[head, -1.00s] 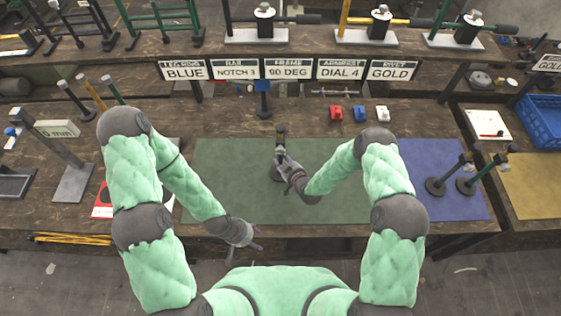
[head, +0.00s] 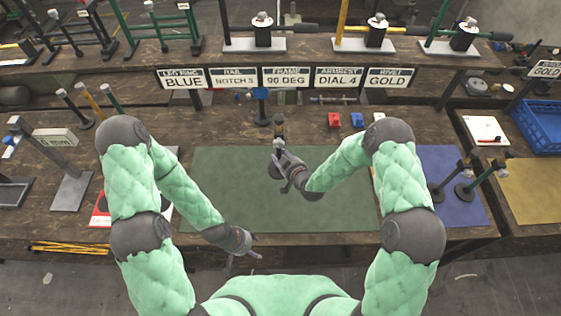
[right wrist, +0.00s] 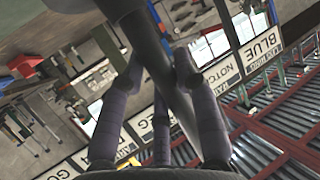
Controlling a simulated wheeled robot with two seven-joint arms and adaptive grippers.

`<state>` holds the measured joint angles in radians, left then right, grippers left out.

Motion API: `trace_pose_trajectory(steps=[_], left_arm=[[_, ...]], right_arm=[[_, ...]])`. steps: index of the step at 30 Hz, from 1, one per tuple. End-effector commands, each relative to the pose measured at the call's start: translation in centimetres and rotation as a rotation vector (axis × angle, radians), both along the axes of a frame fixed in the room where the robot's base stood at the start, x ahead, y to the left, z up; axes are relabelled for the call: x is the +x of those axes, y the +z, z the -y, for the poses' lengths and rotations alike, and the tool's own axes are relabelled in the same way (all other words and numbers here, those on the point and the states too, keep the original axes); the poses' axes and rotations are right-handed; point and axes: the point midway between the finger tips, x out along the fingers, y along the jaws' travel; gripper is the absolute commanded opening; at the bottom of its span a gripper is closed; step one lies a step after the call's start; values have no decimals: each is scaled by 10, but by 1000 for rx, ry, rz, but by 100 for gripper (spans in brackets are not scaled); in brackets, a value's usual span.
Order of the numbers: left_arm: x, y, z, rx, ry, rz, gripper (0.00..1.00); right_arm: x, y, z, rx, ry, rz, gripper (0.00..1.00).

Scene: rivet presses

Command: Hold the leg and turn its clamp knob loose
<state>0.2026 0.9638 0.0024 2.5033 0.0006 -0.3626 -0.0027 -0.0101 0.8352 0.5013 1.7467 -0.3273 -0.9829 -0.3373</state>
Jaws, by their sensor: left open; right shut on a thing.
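A dark leg (head: 279,126) stands upright near the far edge of the green mat (head: 220,165), its round base partly hidden behind my right gripper. My right gripper (head: 277,160) is shut on the leg below its top. In the right wrist view the dark post (right wrist: 158,65) runs slantwise between the purple-grey fingers (right wrist: 155,95). The clamp knob cannot be made out for certain. My left gripper (head: 252,248) is open and empty, low at the mat's near edge, well apart from the leg.
A row of signs (head: 287,77) stands at the back.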

Motion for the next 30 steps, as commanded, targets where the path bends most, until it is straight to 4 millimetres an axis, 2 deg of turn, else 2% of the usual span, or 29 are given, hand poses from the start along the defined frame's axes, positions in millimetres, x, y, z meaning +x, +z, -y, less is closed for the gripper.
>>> trace_pose_trajectory(steps=[2,4,12,15,30], left_arm=[[0,0,0,0,0,0,59],[0,0,0,0,0,0,59],[0,0,0,0,0,0,59],[0,0,0,0,0,0,59],[0,0,0,0,0,0,59]], right_arm=[[1,6,0,1,0,3,0],[1,1,0,0,0,1,0],[1,-52,1,-3,0,1,0],[1,-64,0,-3,1,4,0],[1,-81,0,-4,1,5,0]])
